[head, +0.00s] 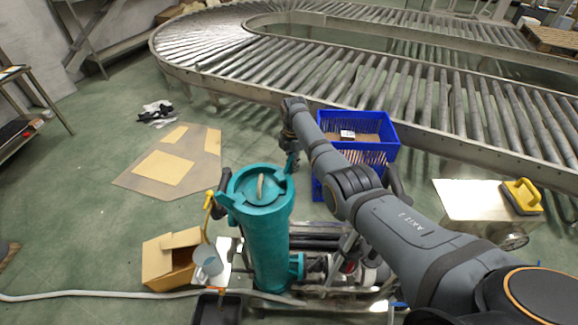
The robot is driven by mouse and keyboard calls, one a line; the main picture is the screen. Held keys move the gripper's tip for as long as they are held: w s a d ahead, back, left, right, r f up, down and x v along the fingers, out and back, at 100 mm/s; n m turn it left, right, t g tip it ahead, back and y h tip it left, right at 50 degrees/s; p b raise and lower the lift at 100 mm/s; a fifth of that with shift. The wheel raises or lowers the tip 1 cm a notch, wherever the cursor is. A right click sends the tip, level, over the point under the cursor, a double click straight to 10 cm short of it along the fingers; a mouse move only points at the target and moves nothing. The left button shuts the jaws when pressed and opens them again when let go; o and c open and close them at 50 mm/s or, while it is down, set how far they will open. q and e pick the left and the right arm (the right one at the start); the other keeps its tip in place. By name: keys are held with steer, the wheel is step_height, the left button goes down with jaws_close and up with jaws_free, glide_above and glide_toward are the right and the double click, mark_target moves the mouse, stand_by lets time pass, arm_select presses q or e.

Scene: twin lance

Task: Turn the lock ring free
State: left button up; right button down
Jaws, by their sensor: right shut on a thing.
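A teal upright cylinder (267,245) stands in the lower middle of the head view. Its round top carries a teal lock ring (248,198) with lugs at the rim, and a pale curved handle (261,187) stands on the lid. My right arm reaches in from the lower right. My right gripper (291,152) points down at the far right edge of the ring and is shut on a teal upright lug there. The fingertips are small and partly hidden, so the exact contact is hard to see.
Blue crates (378,125) stand behind my right arm, near the roller conveyor (400,85). An open cardboard box (170,262) and a yellow hooked piece (208,201) are left of the cylinder. A metal box (470,203) is at right. The green floor at left is mostly clear.

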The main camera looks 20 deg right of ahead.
steer(key=shift+w, duration=0.1)
arm_select(q)
steer(key=shift+s, duration=0.35)
steer(key=shift+w, duration=0.15)
arm_select(e)
steer(key=c, duration=1.4)
jaws_free()
arm_select(q)
steer(key=shift+w, duration=0.2)
arm_select(e)
steer(key=shift+o, duration=0.2)
step_height(320, 180, up, 12)
steer(key=shift+r, duration=0.1)
arm_select(q)
steer(key=shift+s, duration=0.1)
